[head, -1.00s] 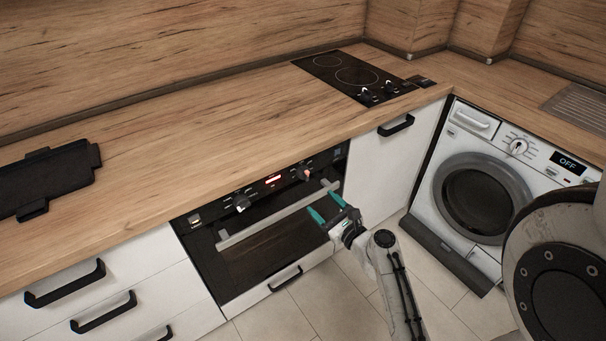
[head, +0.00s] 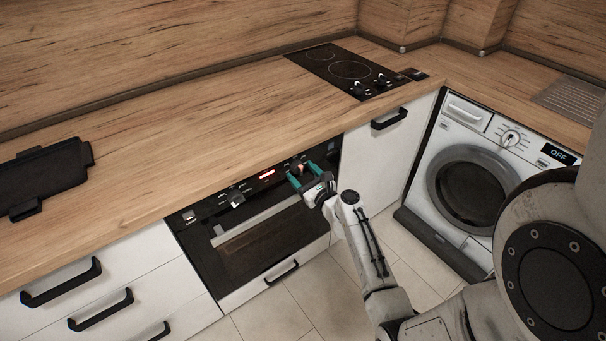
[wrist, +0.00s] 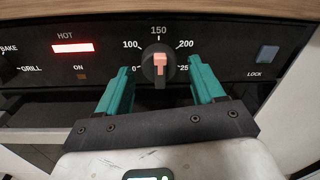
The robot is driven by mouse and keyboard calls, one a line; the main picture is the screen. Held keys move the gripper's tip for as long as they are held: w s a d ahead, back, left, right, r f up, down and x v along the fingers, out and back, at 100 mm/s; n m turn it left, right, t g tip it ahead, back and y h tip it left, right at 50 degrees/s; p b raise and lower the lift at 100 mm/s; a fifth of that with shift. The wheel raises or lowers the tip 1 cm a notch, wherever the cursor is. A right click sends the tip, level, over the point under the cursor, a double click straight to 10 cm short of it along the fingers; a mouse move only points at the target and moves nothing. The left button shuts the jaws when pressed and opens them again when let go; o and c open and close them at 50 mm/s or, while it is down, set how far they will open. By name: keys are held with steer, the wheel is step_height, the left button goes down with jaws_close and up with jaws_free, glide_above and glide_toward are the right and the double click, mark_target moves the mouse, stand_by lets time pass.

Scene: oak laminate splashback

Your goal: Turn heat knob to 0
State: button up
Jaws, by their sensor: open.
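The heat knob (wrist: 155,65) is a round dark knob with a pinkish pointer on the oven panel. Its scale reads 0, 100, 150, 200 and 25-something, the last digit hidden. The pointer's wide bar is near the 150 side at the top. In the head view the knob (head: 301,167) is small, just beyond my gripper. My gripper (wrist: 156,84) is open in the wrist view, with one teal finger left of the knob and one right of it, no clear contact. In the head view my gripper (head: 306,178) is at the oven panel's right part.
A red lit HOT display (wrist: 73,48) and LOCK button (wrist: 263,54) flank the knob. The oven handle (head: 255,224) runs below the panel. The mode knob (head: 237,200) is farther left. The counter (head: 200,130) overhangs above. A washing machine (head: 470,185) stands right.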

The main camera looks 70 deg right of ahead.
steer(key=shift+c, duration=0.3)
steer(key=c, duration=1)
steer(key=shift+f+n+b, duration=0.1)
steer(key=shift+n+b, duration=0.25)
steer(key=shift+n, duration=0.05)
steer(key=n+b, duration=0.3)
steer(key=shift+f+n, duration=0.1)
steer(key=shift+n, duration=0.3)
steer(key=n+b, duration=0.5)
steer(key=n, duration=0.1)
steer(key=shift+d+n+t, duration=0.15)
steer(key=shift+n+t, duration=0.15)
steer(key=shift+t, duration=0.1)
steer(key=n+b, duration=0.6)
steer(key=shift+n+y, duration=0.3)
steer(key=n+b, duration=0.2)
steer(key=n, duration=0.1)
steer(key=n+b, duration=0.2)
steer(key=shift+s+r+t+y, duration=0.1)
steer(key=shift+r+t+y, duration=0.2)
